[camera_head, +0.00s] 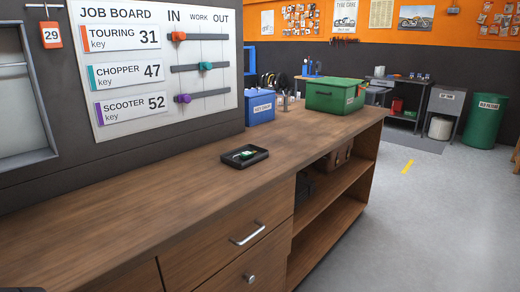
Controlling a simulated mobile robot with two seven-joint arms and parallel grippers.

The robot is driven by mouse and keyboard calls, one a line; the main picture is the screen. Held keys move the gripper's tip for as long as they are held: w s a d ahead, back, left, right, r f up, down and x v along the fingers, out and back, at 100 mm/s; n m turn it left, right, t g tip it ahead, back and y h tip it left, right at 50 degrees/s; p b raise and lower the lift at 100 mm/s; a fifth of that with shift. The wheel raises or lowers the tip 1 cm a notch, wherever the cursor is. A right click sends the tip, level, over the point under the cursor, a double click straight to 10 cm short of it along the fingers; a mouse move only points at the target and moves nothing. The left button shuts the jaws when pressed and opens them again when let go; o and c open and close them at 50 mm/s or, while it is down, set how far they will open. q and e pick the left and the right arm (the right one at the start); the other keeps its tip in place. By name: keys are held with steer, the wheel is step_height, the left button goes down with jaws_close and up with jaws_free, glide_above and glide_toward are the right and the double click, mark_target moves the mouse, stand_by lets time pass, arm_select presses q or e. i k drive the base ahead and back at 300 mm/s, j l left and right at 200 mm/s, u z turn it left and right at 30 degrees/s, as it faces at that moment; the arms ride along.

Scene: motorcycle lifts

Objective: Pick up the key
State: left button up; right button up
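A small black tray (262,159) lies on the wooden counter, in the middle of the view. In it is a small item with a green part and a pale metal part (244,154); it looks like a key, but it is too small to be sure. Neither of my grippers shows in the view. A dark sliver at the bottom left corner may be part of my own arm; I cannot tell.
The wooden counter (130,205) is clear left of the tray. Behind the tray stand a blue labelled box (260,108) and a green box (335,97). A job board (150,60) listing touring, chopper and scooter keys hangs on the wall. Drawers (225,245) are below.

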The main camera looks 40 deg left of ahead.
mark_target(245, 155)
steer(key=i+u, duration=0.25)
steer(key=i, duration=0.25)
steer(key=i+l+u, duration=0.2)
steer(key=i, duration=0.3)
steer(key=i+l+u, duration=0.1)
steer(key=u, duration=0.35)
steer(key=i+l+u, duration=0.15)
steer(key=u, duration=0.25)
steer(key=i+l+u, duration=0.15)
steer(key=u, duration=0.3)
steer(key=l+u, duration=0.25)
steer(key=u, duration=0.15)
steer(key=i+l+u, duration=0.1)
steer(key=l+u, duration=0.15)
steer(key=u, duration=0.2)
